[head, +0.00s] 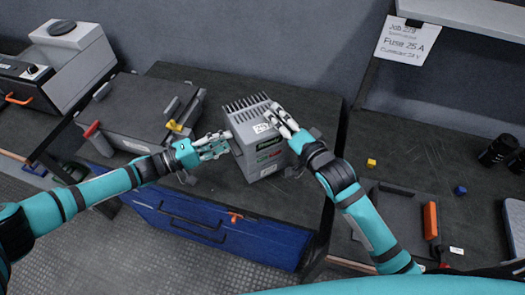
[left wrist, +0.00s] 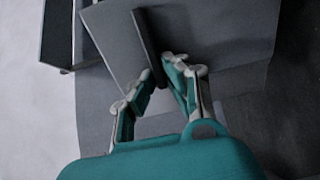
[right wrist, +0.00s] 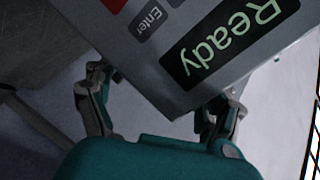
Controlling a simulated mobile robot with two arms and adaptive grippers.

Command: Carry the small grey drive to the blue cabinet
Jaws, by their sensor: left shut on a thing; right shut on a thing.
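The small grey drive (head: 258,155) has vents on top, a "Ready" display and coloured buttons. It is at the front middle of the dark bench; I cannot tell whether it rests there or is slightly raised. My left gripper (head: 226,143) is shut on its left side; the left wrist view shows the fingers (left wrist: 160,68) at a thin plate on the grey casing. My right gripper (head: 275,118) is shut on its right side, with fingers either side of the casing (right wrist: 165,85) in the right wrist view. The blue cabinet front (head: 220,228) is below the bench.
A dark grey box (head: 140,118) with red and yellow handles stands left of the drive. A side bench (head: 420,150) on the right holds small yellow (head: 371,163) and blue (head: 460,190) cubes and an orange-handled item (head: 430,220). A paper sign (head: 407,42) hangs behind.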

